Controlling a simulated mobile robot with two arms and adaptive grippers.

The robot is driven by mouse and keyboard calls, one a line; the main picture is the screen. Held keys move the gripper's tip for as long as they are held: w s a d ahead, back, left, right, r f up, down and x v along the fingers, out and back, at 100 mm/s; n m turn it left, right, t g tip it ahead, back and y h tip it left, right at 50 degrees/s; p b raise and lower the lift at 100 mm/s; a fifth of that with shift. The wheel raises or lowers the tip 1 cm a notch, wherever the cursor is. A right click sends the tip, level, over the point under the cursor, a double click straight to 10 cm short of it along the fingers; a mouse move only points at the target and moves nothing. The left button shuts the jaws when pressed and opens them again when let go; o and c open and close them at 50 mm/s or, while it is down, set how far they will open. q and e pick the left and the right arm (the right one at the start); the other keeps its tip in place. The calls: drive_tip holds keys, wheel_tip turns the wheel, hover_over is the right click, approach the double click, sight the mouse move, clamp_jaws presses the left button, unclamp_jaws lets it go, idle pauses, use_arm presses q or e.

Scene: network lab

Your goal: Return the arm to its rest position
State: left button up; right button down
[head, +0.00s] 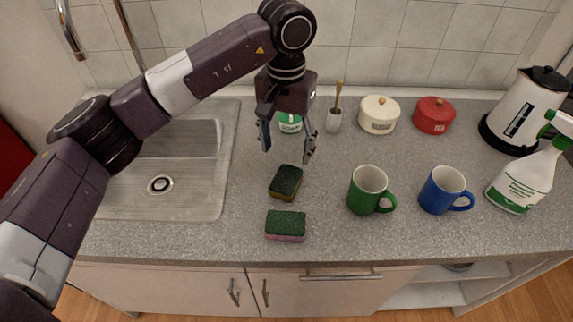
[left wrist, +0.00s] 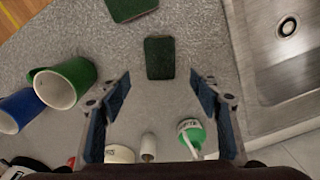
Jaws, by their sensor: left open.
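My left arm reaches in from the left in the head view, over the sink. My left gripper (head: 288,143) points down over the counter, open and empty, with its two fingers apart. It hangs above and behind the rear green-topped sponge (head: 286,181). In the left wrist view the fingers (left wrist: 160,112) stand well apart, and that sponge (left wrist: 160,58) lies on the counter beyond them. My right gripper is in neither view.
A second sponge (head: 286,224) lies near the front edge. A green mug (head: 366,187), blue mug (head: 441,188) and spray bottle (head: 525,180) stand right. Behind are a green-labelled bottle (head: 290,124), brush holder (head: 334,121), cream pot (head: 379,116), red pot (head: 434,116) and kettle (head: 520,112). The sink (head: 190,195) is left.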

use_arm(q)
drive_tip(key=shift+r, duration=0.65)
